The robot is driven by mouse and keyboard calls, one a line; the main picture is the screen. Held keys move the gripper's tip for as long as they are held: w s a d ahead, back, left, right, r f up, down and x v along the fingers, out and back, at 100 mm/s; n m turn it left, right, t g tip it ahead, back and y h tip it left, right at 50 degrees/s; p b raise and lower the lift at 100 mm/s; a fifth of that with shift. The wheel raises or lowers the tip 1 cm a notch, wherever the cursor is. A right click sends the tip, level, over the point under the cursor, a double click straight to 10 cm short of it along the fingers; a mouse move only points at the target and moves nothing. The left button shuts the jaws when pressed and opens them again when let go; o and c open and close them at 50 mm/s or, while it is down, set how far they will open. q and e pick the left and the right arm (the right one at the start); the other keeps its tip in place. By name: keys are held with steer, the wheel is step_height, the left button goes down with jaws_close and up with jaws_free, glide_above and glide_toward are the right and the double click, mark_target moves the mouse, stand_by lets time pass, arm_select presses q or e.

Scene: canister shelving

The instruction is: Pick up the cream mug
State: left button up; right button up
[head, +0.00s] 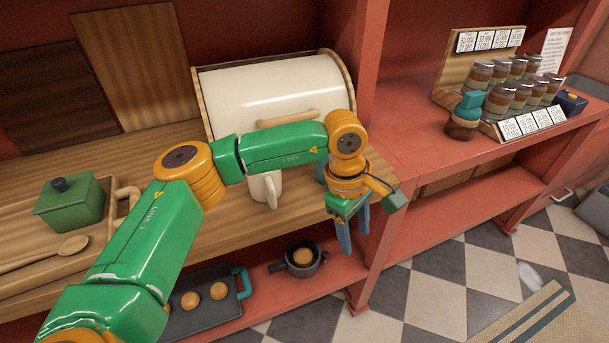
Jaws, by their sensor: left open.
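The cream mug (262,188) stands on the wooden counter in front of a cream bread bin (275,92). My green left arm passes over it and hides its upper part. My left gripper (354,232) is to the right of the mug, at the counter's right end. Its two blue-grey fingers point down, apart and empty. My right gripper is not in view.
A green lidded box (70,205) and a wooden spoon (45,254) are on the counter's left. A teal thing (321,173) is partly hidden beside my gripper. Below are a dark pot (300,270) and a tray (215,318). A jar rack (505,90) stands right.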

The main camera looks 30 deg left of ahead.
arm_select(q)
steer(key=w+a+r+y, duration=0.2)
steer(key=a+r+y, duration=0.1)
steer(key=a, duration=0.6)
steer(key=n+y, duration=0.2)
steer(key=y, duration=0.2)
glide_toward(274, 189)
steer(key=x, duration=0.5)
steer(key=shift+w+a, duration=0.2)
steer(key=shift+a, duration=0.25)
steer(key=x, duration=0.2)
steer(key=p+x, duration=0.1)
steer(key=x, duration=0.1)
steer(key=p+x, duration=0.1)
steer(key=x, duration=0.1)
steer(key=shift+s+d+f, duration=0.15)
steer(key=shift+d+f, duration=0.1)
steer(key=shift+f, duration=0.2)
steer(key=shift+d, duration=0.1)
jaws_close()
